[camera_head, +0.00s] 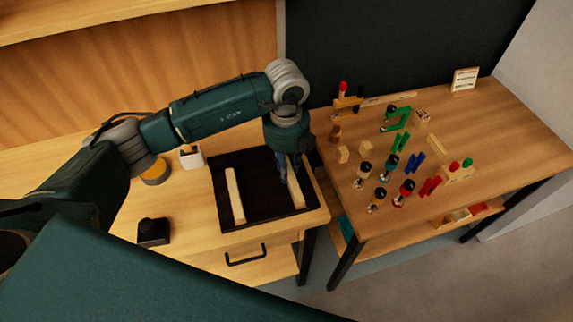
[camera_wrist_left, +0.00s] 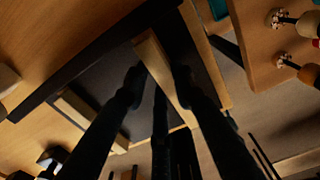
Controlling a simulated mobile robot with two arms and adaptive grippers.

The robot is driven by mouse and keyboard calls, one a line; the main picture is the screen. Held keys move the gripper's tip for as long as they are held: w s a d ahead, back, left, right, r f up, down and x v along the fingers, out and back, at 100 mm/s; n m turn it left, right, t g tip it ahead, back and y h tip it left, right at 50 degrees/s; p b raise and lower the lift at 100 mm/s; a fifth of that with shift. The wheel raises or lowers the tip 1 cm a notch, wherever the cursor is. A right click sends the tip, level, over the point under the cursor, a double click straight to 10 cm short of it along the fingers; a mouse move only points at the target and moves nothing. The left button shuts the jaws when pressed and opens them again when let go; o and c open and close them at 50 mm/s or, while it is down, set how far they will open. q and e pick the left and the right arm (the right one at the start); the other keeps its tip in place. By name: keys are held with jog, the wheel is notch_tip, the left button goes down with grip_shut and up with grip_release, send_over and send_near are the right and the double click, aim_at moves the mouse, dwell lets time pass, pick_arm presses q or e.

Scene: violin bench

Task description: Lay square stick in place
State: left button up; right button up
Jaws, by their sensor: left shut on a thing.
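A pale square stick (camera_head: 297,194) is between the fingers of my left gripper (camera_head: 288,176), over the right side of a dark tray (camera_head: 262,205). In the left wrist view the same stick (camera_wrist_left: 158,62) runs between the two fingers of the left gripper (camera_wrist_left: 157,78), which are shut on it. I cannot tell whether it touches the tray floor. A second pale stick (camera_head: 235,197) lies along the tray's left side; it also shows in the left wrist view (camera_wrist_left: 85,115). My right gripper is not in view.
The tray sits on a wooden bench with a drawer handle (camera_head: 246,257). A black block (camera_head: 153,231) and a white cup (camera_head: 191,156) stand left of it. A second table (camera_head: 480,140) at right, across a narrow gap, holds clamps, small wooden pieces and several handled tools.

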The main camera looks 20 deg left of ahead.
pick_arm(q)
jog(key=shift+f, duration=0.15)
jog(key=o, duration=1)
jog(key=shift+c, duration=0.2)
jog(key=shift+r, duration=0.35)
jog(key=shift+w+r, duration=0.1)
jog(key=shift+r, duration=0.25)
notch_tip(320, 180, up, 11)
jog(key=b, duration=0.2)
jog(key=shift+b, duration=0.3)
